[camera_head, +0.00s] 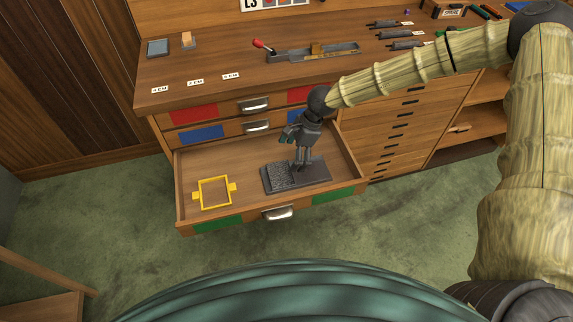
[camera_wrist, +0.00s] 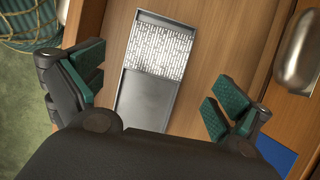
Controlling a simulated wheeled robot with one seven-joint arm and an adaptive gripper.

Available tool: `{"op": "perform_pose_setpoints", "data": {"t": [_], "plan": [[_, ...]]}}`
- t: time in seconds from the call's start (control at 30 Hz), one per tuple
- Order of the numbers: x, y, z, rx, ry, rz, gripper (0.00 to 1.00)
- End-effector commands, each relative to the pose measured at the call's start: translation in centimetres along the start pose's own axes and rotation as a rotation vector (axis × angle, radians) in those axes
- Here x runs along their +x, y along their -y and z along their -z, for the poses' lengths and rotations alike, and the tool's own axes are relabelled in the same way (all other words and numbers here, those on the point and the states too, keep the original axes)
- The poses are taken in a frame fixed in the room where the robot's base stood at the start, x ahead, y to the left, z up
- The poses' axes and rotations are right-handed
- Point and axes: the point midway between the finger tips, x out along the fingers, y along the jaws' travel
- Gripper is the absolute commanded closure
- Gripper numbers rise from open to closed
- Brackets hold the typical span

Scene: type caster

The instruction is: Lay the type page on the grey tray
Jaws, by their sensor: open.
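The type page (camera_head: 280,177), a block of small metal type, lies on one half of a dark grey tray (camera_head: 317,170) in the open bottom drawer. In the wrist view the page (camera_wrist: 160,45) covers the upper part of the tray, and the lower part (camera_wrist: 146,100) is bare metal. My gripper (camera_head: 301,157) points down over the tray. In the wrist view my gripper (camera_wrist: 158,82) is open, its green-padded fingers apart on either side of the tray, with nothing between them. My gripper body hides the tray's near end.
The drawer (camera_head: 225,160) also holds a yellow frame (camera_head: 214,192) at left. On the bench (camera_head: 220,75) stand a small grey framed plate (camera_head: 158,47), a red-knobbed long metal device (camera_head: 315,52) and several dark tools. The drawer's front wall has a metal handle (camera_head: 278,212).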

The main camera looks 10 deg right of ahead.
Motion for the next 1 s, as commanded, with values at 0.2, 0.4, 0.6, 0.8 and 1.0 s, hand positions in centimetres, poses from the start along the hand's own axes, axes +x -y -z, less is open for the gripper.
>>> {"op": "perform_pose_setpoints", "data": {"t": [0.2, 0.4, 0.6, 0.8, 1.0], "plan": [[-2.4, 0.1, 0.0, 0.0, 0.002, 0.002, 0.0], [-2.9, 0.0, 0.0, 0.0, 0.001, 0.0, 0.0], [-2.9, 0.0, 0.0, 0.0, 0.001, 0.0, 0.0], [-2.9, 0.0, 0.0, 0.0, 0.001, 0.0, 0.0], [-2.9, 0.0, 0.0, 0.0, 0.001, 0.0, 0.0]]}}
